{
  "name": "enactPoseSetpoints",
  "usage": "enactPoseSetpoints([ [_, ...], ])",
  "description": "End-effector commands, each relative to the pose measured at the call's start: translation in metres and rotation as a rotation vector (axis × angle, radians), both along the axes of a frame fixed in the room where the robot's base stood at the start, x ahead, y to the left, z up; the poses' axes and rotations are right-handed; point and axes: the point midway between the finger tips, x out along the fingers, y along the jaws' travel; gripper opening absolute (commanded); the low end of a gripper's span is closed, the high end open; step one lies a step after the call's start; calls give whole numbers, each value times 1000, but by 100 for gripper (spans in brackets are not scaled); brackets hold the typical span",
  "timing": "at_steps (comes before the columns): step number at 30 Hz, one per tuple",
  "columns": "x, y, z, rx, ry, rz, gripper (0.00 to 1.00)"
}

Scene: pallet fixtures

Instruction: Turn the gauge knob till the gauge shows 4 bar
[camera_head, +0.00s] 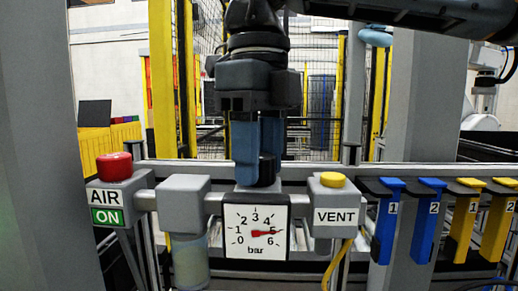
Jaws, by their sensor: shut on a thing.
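The gauge (246,248) is a white square dial in a dark block, marked 0 to 6 bar. Its red needle points right, at about the 5 mark. My gripper (257,174) comes straight down from above onto the top of the gauge block, with its blue fingers shut on the gauge knob (267,169). The knob is dark and mostly hidden by the fingers, so its turn angle cannot be read.
Left of the gauge are a grey filter unit (183,205) and a red AIR button (114,166) over a green ON label. Right of it is a VENT block (333,213) with a yellow button. Blue and yellow numbered levers (425,215) hang further right.

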Motion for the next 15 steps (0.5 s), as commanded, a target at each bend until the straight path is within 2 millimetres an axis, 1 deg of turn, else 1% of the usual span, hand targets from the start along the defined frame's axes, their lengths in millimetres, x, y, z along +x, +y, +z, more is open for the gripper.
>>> enactPoseSetpoints([
  [6,0,0,1,0,-1,187,11],
  [15,1,0,1,2,-2,372,11],
])
